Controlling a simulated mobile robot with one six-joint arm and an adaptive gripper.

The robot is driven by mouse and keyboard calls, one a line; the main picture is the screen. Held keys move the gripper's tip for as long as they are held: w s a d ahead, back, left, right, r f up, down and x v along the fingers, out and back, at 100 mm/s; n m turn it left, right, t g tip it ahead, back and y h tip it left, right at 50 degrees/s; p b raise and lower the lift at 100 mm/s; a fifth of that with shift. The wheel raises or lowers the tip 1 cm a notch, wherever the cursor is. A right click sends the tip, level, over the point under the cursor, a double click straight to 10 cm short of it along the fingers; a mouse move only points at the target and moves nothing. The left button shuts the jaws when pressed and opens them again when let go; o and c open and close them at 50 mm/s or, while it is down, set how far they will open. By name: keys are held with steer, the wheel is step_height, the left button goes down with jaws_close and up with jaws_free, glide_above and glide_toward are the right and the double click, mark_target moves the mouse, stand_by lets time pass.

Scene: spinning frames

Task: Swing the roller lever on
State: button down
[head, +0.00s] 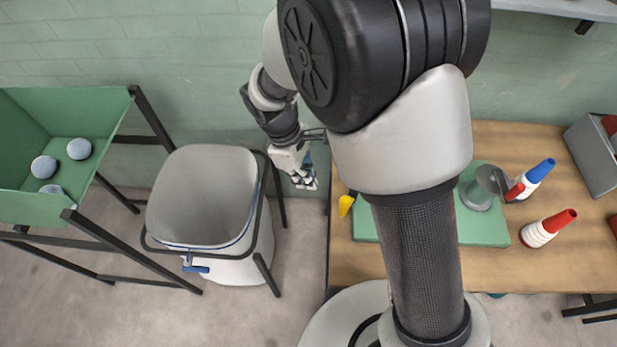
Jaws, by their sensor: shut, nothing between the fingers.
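I cannot make out the roller lever for certain. A grey round fitting (478,194) stands on a green board (485,230) on the wooden table, with a tilted grey disc and a small red part (515,191) at its right. My arm hides much of the board's left half. A blue lever-like piece (196,268) sits low on the front of the white can. My gripper (305,182) is shut and empty. In the picture it shows between the can and the table's left edge, clear of both.
The tall white can (205,190) stands in a dark frame. A green bin (32,208) with several pale balls is at left. A blue-topped cone (534,178), a red-topped cone (548,228) and a grey box (592,155) are on the wooden table (545,270). A yellow piece (346,204) lies near its left edge.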

steer(key=s+d+f+b, duration=0.1)
steer(key=d+f+b, duration=0.2)
steer(key=d+f, duration=0.2)
steer(key=shift+x, duration=0.85)
steer(key=shift+s, duration=0.15)
steer(key=shift+d, duration=0.15)
